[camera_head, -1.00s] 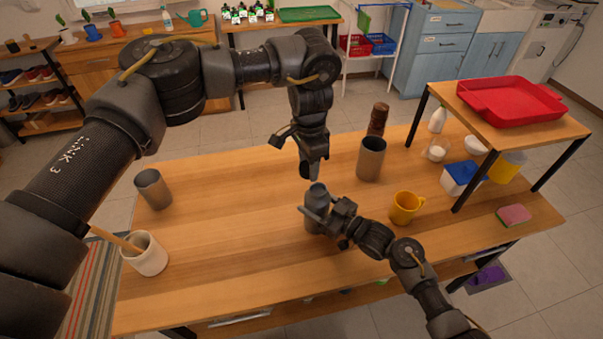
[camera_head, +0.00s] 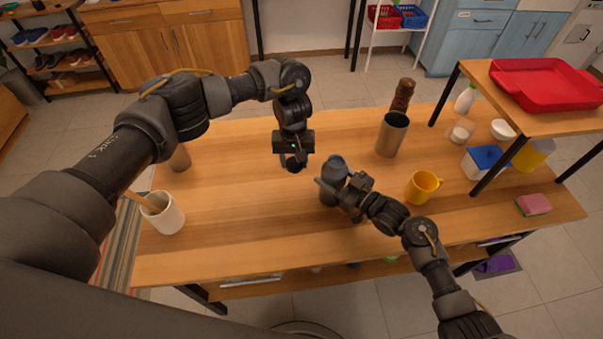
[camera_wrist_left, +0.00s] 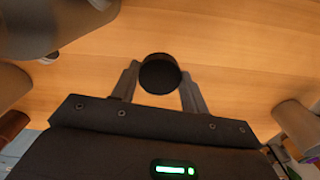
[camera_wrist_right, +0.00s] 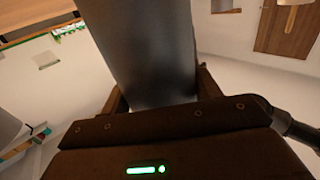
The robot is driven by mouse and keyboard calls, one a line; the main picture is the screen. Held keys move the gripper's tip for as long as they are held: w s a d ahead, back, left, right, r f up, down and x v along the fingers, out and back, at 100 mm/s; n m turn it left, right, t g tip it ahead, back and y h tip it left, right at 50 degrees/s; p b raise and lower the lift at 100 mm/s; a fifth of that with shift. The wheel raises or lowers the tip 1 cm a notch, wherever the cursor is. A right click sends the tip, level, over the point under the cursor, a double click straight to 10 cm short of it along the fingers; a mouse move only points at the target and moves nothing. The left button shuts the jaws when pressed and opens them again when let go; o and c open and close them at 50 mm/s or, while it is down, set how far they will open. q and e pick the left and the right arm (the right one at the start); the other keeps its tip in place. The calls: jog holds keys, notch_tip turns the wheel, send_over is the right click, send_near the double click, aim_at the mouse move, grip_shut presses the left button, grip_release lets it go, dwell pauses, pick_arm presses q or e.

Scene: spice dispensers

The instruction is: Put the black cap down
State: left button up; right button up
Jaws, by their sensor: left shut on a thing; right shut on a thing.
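My left gripper (camera_head: 293,162) is shut on the black cap, a short round dark piece. The cap (camera_wrist_left: 160,74) shows between the two fingertips in the left wrist view, with the wooden table top behind it. I cannot tell whether the cap touches the table. My right gripper (camera_head: 336,186) is shut on a grey cylindrical dispenser (camera_head: 329,190), to the right of my left gripper. In the right wrist view the dispenser (camera_wrist_right: 150,50) fills the space between the fingers.
A tall grey cylinder (camera_head: 391,136) and a brown pepper mill (camera_head: 403,95) stand at the back right. A yellow mug (camera_head: 422,188) stands right of my right gripper. A white pot (camera_head: 165,216) stands at the left. The table (camera_head: 235,200) is bare in the left middle.

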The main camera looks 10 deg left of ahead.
pick_arm(q)
jog(key=shift+f, duration=3.4)
jog(key=o, duration=0.9)
jog(key=shift+f, duration=0.1)
jog(key=shift+o, duration=0.2)
